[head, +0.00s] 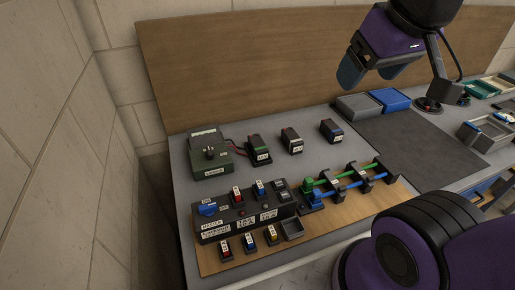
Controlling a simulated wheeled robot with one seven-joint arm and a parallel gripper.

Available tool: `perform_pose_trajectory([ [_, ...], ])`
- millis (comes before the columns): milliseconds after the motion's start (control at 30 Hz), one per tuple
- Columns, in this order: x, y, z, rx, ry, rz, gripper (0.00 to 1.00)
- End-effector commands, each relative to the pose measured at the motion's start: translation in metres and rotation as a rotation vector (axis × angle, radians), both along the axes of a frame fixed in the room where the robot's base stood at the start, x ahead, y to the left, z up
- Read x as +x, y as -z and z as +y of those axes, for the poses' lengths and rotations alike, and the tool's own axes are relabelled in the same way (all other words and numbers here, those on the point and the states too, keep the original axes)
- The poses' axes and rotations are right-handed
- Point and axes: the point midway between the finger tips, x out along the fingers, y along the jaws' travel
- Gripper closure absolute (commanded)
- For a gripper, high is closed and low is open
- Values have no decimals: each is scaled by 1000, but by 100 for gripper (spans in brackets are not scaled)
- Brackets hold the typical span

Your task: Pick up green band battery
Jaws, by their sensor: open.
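Three small dark batteries stand in a row on the grey bench. The left one (258,148) shows a greenish band and seems to sit in a black holder with a red wire beside it. The middle one (292,141) has a pale band and the right one (331,131) a bluish band, though the colours are small and hard to tell. My gripper (371,78) is open and empty, high above the bench, to the right of and above all three batteries. Its fingers touch nothing.
A green box with a knob (209,155) stands at the back left. A black switch panel (245,212) and a rack of green and blue tubes (347,184) lie in front. Grey (358,107) and blue (390,99) bins stand behind a bare dark mat (415,140).

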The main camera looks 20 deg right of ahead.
Motion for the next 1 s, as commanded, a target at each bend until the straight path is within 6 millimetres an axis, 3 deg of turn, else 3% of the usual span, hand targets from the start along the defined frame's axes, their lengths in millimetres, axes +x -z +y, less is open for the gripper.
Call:
perform_pose_trajectory([
  [467,93,31,3,-430,-626,253,23],
  [767,153,72,9,-592,-1125,411,23],
  [1000,198,114,15,-651,-1550,491,23],
])
